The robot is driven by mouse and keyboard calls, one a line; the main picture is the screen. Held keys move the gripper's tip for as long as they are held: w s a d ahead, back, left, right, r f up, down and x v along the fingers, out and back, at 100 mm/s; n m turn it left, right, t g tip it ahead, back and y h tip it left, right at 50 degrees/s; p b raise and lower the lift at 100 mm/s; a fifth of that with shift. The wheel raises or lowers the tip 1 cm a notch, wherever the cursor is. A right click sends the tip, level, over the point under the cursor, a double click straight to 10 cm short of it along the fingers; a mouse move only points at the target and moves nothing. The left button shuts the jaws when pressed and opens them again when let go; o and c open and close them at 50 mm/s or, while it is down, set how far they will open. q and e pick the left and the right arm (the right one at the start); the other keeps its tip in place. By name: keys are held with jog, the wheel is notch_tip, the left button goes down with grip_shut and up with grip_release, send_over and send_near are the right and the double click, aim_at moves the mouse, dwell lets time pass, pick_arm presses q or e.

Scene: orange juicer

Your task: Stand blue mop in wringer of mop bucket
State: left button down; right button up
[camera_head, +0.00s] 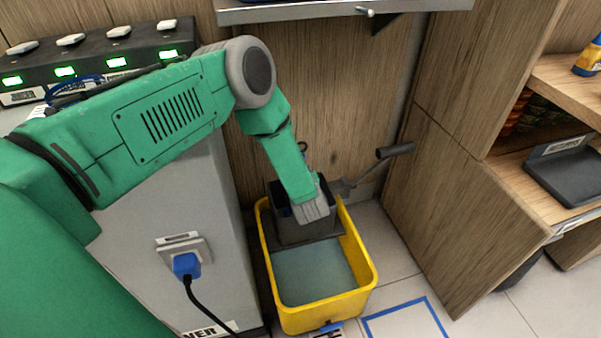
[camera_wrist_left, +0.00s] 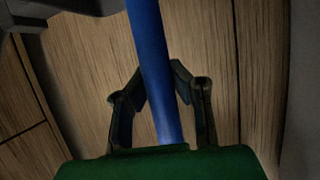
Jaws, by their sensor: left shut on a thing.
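The yellow mop bucket (camera_head: 362,283) stands on the floor with greyish water in it. Its dark grey wringer (camera_head: 300,234) sits at the back end, with a lever sticking out to the right. My left arm reaches down over the wringer, and its hand hides part of it. In the left wrist view, my left gripper (camera_wrist_left: 158,80) is shut on the blue mop's pole (camera_wrist_left: 148,38), which runs between the fingers. The mop head does not show in either view, so I cannot tell whether it sits in the wringer. My right gripper is not in view.
A grey cabinet (camera_head: 190,215) with a blue plug stands left of the bucket, under a black charger (camera_head: 100,58). Wooden panels (camera_head: 345,110) stand behind and a wooden door (camera_head: 465,220) to the right. A blue square (camera_head: 408,304) is taped on the floor.

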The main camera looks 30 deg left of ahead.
pick_arm(q)
jog(key=c, duration=1.5)
grip_release()
jog(key=shift+a+f, duration=0.1)
jog(key=p+v, duration=0.4)
jog(key=v, duration=0.8)
jog(key=shift+p, duration=0.3)
